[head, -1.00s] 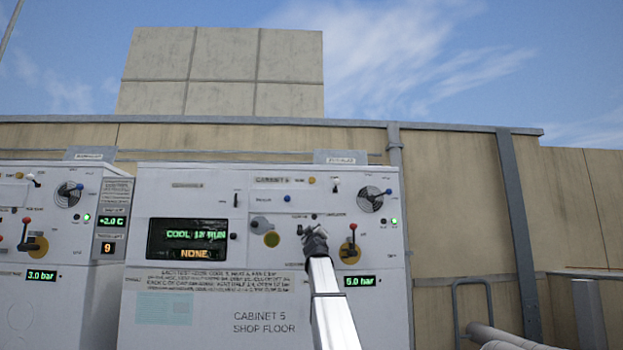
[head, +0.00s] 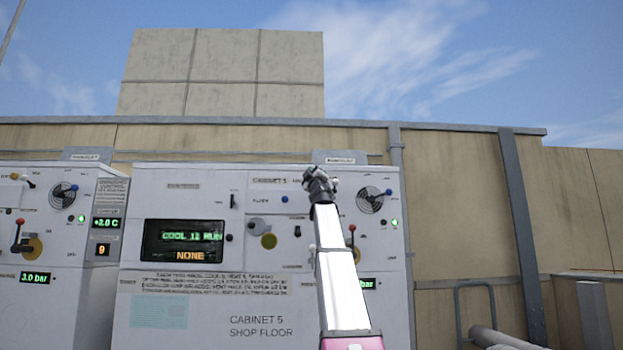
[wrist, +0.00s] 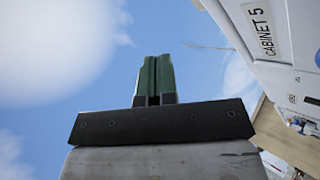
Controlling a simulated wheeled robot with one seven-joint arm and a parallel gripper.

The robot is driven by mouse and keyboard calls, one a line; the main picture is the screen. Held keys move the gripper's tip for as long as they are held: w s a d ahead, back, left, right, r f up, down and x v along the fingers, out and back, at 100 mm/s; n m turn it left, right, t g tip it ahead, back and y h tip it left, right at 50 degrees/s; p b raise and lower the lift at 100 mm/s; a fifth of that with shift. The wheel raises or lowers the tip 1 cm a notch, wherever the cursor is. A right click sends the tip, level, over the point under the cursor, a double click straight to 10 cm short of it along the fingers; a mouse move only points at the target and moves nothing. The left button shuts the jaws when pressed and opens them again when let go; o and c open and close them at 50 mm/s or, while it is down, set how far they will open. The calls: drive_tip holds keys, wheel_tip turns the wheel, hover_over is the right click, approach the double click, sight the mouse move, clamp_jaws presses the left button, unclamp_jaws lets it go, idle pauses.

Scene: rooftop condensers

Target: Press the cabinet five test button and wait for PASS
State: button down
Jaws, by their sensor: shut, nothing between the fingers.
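Cabinet five (head: 150,310), a white box lettered CABINET 5 SHOP FLOOR, fills the middle of the head view. Its display (head: 184,241) reads roughly COOL 12 RUN in green, with NONE in orange below. A blue button (head: 284,199) and a black knob (head: 297,231) are on the panel; the small labels are too blurred to tell which is the test button. My gripper (head: 318,178) is raised in front of the upper panel, hiding part of it. In the wrist view its green fingers (wrist: 157,75) are together and empty, against sky; the CABINET 5 plate (wrist: 262,29) is at right.
A neighbouring cabinet (head: 60,310) stands close on the left. A metal rail (head: 457,310) and pipes (head: 495,338) are lower right. Open sky is above the wall.

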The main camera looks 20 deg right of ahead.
drive_tip(key=w+d, duration=0.2)
drive_tip(key=w, duration=0.6)
drive_tip(key=shift+w+d, duration=0.2)
drive_tip(key=shift+w, duration=0.05)
drive_tip(key=shift+w, duration=0.15)
idle(2.0)
drive_tip(key=shift+w+d+f, duration=0.15)
drive_tip(key=shift+w, duration=0.25)
drive_tip(key=shift+w+d, duration=0.15)
drive_tip(key=shift+w, duration=0.4)
idle(0.9)
drive_tip(key=shift+s, duration=0.15)
drive_tip(key=shift+s+a, duration=0.3)
drive_tip(key=shift+s, duration=0.55)
drive_tip(key=shift+s, duration=0.1)
